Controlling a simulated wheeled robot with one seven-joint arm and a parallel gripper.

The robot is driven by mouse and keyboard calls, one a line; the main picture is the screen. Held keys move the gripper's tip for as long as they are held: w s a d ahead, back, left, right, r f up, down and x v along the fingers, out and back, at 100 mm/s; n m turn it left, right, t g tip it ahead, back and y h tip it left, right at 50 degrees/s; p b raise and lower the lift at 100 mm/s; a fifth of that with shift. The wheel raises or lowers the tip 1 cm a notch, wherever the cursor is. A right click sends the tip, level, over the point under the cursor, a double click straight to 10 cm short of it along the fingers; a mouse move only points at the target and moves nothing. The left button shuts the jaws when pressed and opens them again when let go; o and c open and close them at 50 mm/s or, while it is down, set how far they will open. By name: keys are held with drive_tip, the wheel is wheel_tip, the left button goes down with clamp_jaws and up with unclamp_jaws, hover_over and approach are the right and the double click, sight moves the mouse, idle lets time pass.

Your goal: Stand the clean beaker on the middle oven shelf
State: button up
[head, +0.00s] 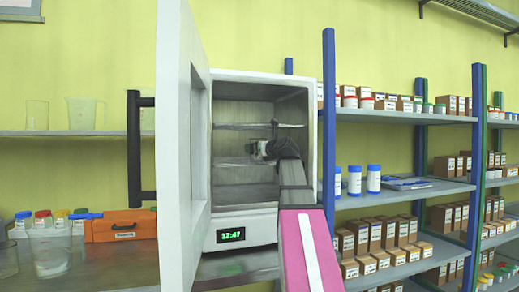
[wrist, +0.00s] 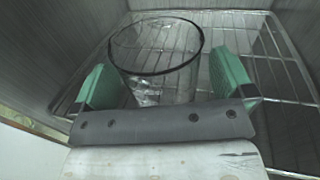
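The oven (head: 249,240) stands on the bench with its white door (head: 176,150) swung open to the left. My gripper (head: 258,149) is inside the chamber, around the level of the middle shelf (head: 232,162). In the wrist view, the clear beaker (wrist: 157,73) stands upright on a wire shelf (wrist: 285,92), between the green fingers of my gripper (wrist: 163,75). The fingers are spread wide, with a narrow gap showing at the beaker's right side. Contact at the left is unclear. In the head view I cannot make out the beaker by my gripper and forearm.
Another oven shelf (head: 285,125) lies above my gripper. A glass beaker (head: 52,252) stands on the bench at left, near an orange case (head: 120,226). More glassware, including a jug (head: 82,113), stands on the left wall shelf. Blue racks with boxes (head: 375,232) fill the right.

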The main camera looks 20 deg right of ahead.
drive_tip(key=shift+r, duration=0.15)
drive_tip(key=v, duration=1.2)
drive_tip(key=shift+d, duration=0.1)
